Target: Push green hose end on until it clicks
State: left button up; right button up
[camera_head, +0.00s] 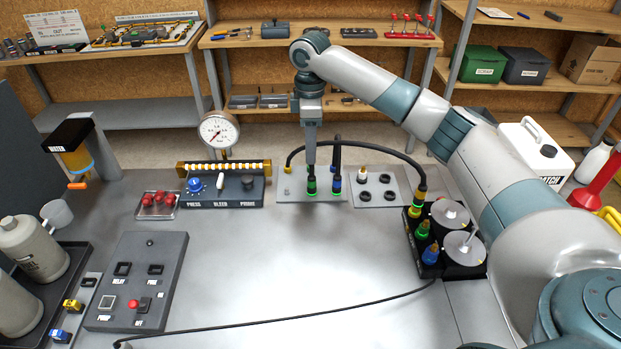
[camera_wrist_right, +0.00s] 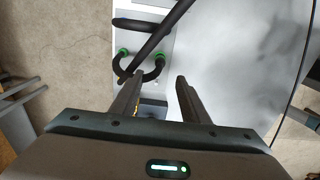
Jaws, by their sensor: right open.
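In the head view the green hose end (camera_head: 311,187) stands on the grey plate (camera_head: 290,198), next to the blue hose end (camera_head: 336,187). My right gripper (camera_head: 311,160) points down directly over the green hose end. In the right wrist view its two fingers (camera_wrist_right: 159,77) are apart, and green rings (camera_wrist_right: 122,52) and a dark curved hose lie beyond the fingertips. I cannot tell whether the green end is fully seated or whether the fingers touch it. Another green fitting (camera_head: 423,230) is on the pump block (camera_head: 462,272) at right. My left gripper is not in view.
A black hose with yellow ends (camera_head: 358,141) arches from the plate to the pump block. A gauge manifold (camera_head: 235,190) stands to the left, and a plate with black rings (camera_head: 377,186) to the right. The front middle of the table is clear except for a thin cable.

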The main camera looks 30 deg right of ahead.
aim_at(311, 177)
notch_tip(311, 177, down, 13)
jog(key=p, duration=0.3)
dwell(0.4)
grip_shut()
